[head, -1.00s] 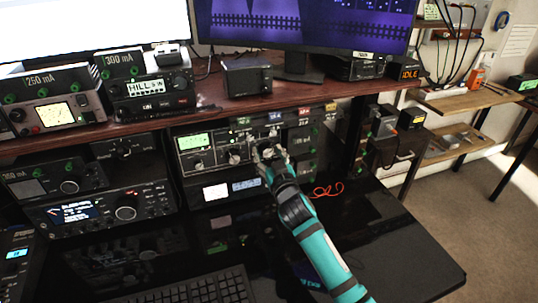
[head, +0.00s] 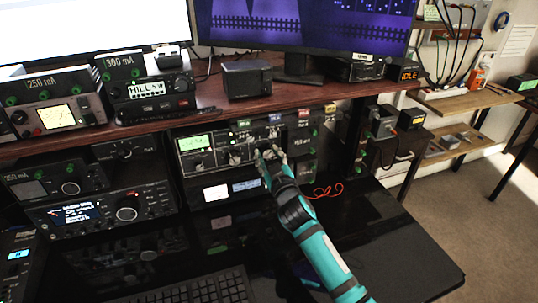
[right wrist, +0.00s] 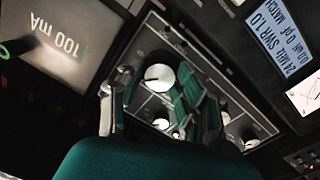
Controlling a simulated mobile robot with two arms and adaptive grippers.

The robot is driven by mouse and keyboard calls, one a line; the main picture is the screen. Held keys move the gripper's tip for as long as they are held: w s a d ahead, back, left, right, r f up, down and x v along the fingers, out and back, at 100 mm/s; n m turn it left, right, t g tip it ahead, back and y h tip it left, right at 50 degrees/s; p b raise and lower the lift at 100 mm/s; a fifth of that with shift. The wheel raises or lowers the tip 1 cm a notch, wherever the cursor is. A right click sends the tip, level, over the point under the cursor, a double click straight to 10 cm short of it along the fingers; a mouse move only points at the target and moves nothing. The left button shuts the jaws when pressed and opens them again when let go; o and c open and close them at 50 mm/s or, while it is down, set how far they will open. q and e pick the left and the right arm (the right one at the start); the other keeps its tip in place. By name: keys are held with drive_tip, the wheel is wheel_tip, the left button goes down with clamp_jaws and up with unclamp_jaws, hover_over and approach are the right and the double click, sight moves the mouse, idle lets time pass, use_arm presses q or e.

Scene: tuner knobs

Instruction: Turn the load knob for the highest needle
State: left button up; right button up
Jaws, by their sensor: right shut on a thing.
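The grey tuner panel (head: 222,166) stands on the shelf under the wooden top, with a green-lit display (head: 195,142) at its left. I cannot read the knob labels. My left gripper is out of view.
Below the tuner is a unit with a pale meter (head: 217,192) and a blue display (head: 246,184). In the right wrist view its display (right wrist: 284,60) reads SWR 1.0, MATCH. A red cord (head: 326,191) lies right of my arm. A keyboard (head: 205,290) is in front.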

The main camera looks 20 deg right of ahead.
drive_tip(key=n, duration=0.4)
drive_tip(key=shift+p, duration=0.3)
drive_tip(key=n, duration=0.3)
drive_tip(key=shift+n+y+p, duration=0.3)
drive_tip(key=shift+y, duration=0.1)
drive_tip(key=n, duration=0.3)
drive_tip(key=shift+n, duration=0.4)
drive_tip(key=shift+f+n+p, duration=0.15)
drive_tip(key=shift+n+p, duration=0.4)
drive_tip(key=shift+n, duration=1.45)
drive_tip(key=o, duration=1.1)
drive_tip(key=shift+o, duration=0.2)
